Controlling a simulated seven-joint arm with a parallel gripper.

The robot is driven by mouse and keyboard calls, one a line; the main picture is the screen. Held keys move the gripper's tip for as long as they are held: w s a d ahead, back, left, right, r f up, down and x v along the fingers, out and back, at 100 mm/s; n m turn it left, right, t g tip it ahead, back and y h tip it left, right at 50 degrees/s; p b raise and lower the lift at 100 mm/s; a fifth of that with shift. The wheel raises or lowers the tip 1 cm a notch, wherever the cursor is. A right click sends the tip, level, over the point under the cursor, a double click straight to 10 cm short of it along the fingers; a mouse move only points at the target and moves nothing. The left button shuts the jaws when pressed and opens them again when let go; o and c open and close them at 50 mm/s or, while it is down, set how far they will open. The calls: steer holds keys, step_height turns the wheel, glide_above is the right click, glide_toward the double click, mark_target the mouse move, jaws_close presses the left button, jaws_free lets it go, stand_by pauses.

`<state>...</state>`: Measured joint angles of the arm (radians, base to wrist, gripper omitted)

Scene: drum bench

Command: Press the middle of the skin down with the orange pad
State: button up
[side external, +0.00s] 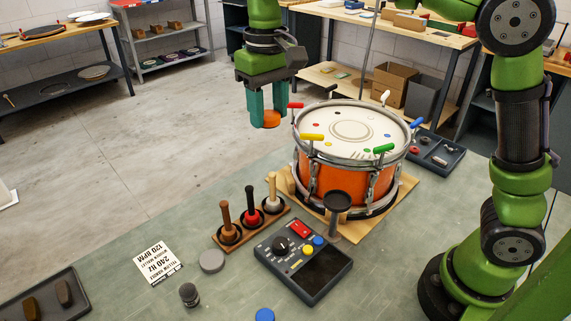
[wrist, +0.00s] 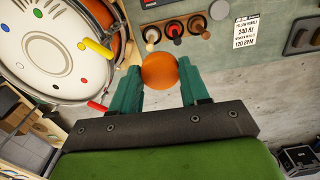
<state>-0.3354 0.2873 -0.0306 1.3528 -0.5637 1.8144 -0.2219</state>
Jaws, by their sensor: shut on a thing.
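The drum (side external: 340,165) with an orange shell stands on a wooden board. Its pale skin (side external: 350,128) faces up, with a ring marking at the middle and small coloured dots. Coloured handles stand around its rim. In the wrist view the skin (wrist: 45,48) is at the upper left. The pad also shows between the fingertips in the wrist view (wrist: 159,71). In the side view, gripper and pad are left of the drum, apart from the skin.
A wooden rack (side external: 250,226) with several mallets stands in front of the drum. A control box (side external: 303,262), a black round-topped stand (side external: 338,205) and a printed card (side external: 158,261) are nearby. A dark tray (side external: 440,156) lies right of the drum.

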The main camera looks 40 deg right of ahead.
steer(key=d+m, duration=0.1)
steer(key=d, duration=1.3)
glide_above(351, 130)
steer(key=shift+m, duration=0.4)
step_height(351, 130, down, 5)
steer(key=shift+s+r, duration=0.1)
steer(key=shift+f, duration=2.55)
steer(key=shift+f, duration=0.8)
steer(key=shift+r, duration=3.15)
